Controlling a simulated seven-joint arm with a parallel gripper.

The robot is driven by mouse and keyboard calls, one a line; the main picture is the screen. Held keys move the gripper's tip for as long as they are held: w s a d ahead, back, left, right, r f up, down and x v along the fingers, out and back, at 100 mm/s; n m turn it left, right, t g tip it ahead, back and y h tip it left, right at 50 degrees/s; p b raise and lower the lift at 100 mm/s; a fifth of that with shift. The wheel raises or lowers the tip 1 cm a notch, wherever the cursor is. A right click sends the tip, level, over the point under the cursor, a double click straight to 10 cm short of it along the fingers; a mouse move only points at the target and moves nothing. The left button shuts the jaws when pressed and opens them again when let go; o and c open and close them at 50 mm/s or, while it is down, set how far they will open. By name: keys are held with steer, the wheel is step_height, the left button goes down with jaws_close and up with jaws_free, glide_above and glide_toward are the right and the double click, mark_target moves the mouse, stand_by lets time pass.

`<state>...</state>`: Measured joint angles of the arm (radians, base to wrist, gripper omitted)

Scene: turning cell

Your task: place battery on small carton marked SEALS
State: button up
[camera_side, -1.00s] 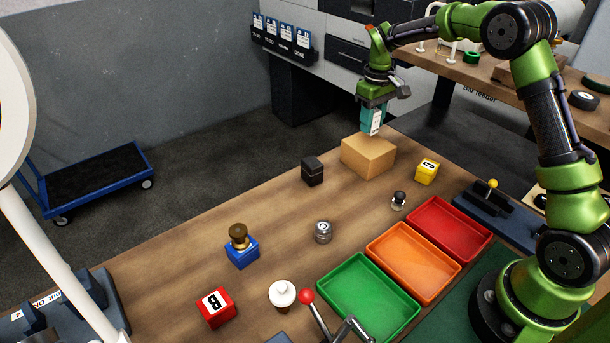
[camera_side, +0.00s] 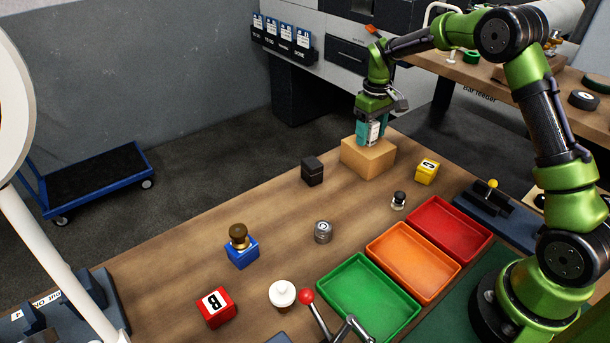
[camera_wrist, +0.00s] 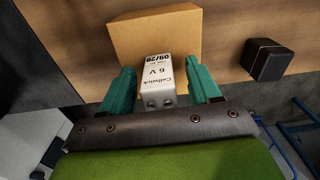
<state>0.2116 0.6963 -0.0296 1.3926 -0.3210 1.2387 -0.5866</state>
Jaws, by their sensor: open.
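The small carton (camera_side: 368,160) is a plain tan box at the far end of the wooden table. No SEALS marking shows on the faces in view; it also fills the top of the wrist view (camera_wrist: 155,30). The white battery (camera_wrist: 158,78), printed "6 V", is over the carton and appears to stand on its top. In the side view the battery (camera_side: 374,133) shows between the fingers. My gripper (camera_side: 369,138) is open around the battery, with its teal fingers on either side of it (camera_wrist: 160,88) and a gap visible in the wrist view.
A black box (camera_side: 312,171) stands left of the carton and a yellow lettered cube (camera_side: 427,171) stands right of it. Red (camera_side: 449,228), orange (camera_side: 412,262) and green (camera_side: 369,298) trays lie nearer. Bare table lies in front of the carton.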

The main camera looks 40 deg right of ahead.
mark_target(372, 122)
step_height(372, 122, up, 12)
steer(key=shift+f, duration=0.1)
steer(key=shift+s+a+r, duration=0.1)
steer(key=shift+r, duration=0.3)
steer(key=s+a+r+m+t+y, duration=0.1)
steer(key=s+a+r+t, duration=0.25)
steer(key=s+a, duration=0.4)
steer(key=s+a+r+m+t, duration=0.15)
steer(key=s+a+r, duration=0.25)
steer(key=s, duration=0.6)
steer(key=s+a+f+m+t+y, duration=0.1)
steer(key=s+a+f+t, duration=0.1)
steer(key=s, duration=0.5)
steer(key=shift+s+a+f, duration=0.4)
steer(key=shift+a+f, duration=0.15)
steer(key=shift+f, duration=0.15)
